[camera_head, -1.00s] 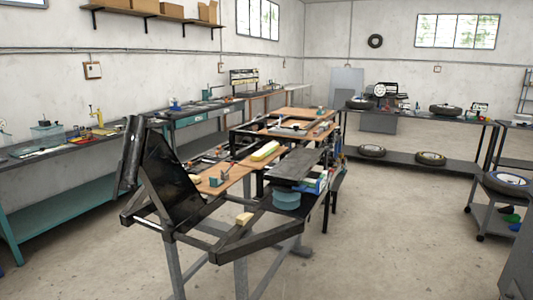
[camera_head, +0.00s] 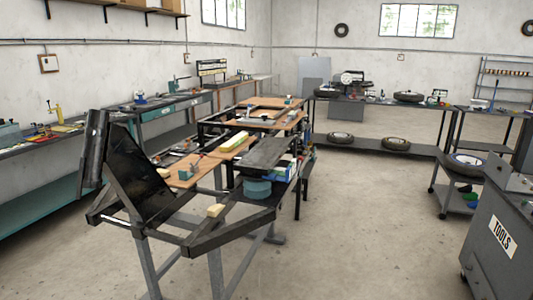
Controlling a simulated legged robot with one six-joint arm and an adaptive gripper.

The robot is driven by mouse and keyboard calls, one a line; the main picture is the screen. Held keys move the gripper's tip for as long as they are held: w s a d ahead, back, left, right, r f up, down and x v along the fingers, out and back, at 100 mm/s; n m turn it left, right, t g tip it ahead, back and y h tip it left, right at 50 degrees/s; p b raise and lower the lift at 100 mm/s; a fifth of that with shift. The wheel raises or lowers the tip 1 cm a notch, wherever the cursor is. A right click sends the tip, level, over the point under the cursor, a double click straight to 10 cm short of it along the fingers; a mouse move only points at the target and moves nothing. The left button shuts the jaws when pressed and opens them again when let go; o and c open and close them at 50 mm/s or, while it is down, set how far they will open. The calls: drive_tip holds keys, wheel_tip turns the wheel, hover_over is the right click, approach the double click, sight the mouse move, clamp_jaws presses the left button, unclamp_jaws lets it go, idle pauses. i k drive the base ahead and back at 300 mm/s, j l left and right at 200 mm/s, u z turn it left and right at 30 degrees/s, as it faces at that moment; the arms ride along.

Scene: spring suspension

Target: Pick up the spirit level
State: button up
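I cannot make out a spirit level for certain. My gripper is not in view.
The black metal frame bench (camera_head: 150,222) stands in front of me, its tilted dark panel at left. A workbench (camera_head: 40,207) runs along the left wall. A grey tool cabinet (camera_head: 500,237) is at right, near a cart with a wheel (camera_head: 467,163). The floor between (camera_head: 360,225) is clear.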

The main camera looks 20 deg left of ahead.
sight(228, 147)
drive_tip(key=i, duration=2.15)
drive_tip(key=i+u, duration=0.25)
drive_tip(key=i, duration=0.4)
drive_tip(key=i+l+u, duration=0.2)
drive_tip(key=i, duration=0.4)
drive_tip(key=i+u, duration=0.25)
drive_tip(key=u, duration=0.25)
drive_tip(key=i+u, duration=0.25)
drive_tip(key=u, duration=0.25)
drive_tip(key=i+u, duration=0.2)
drive_tip(key=u, duration=0.3)
drive_tip(key=i+u, duration=0.2)
drive_tip(key=u, duration=0.15)
drive_tip(key=i+u, duration=0.35)
drive_tip(key=l+u, duration=0.15)
drive_tip(key=u, duration=0.2)
drive_tip(key=i+l, duration=0.05)
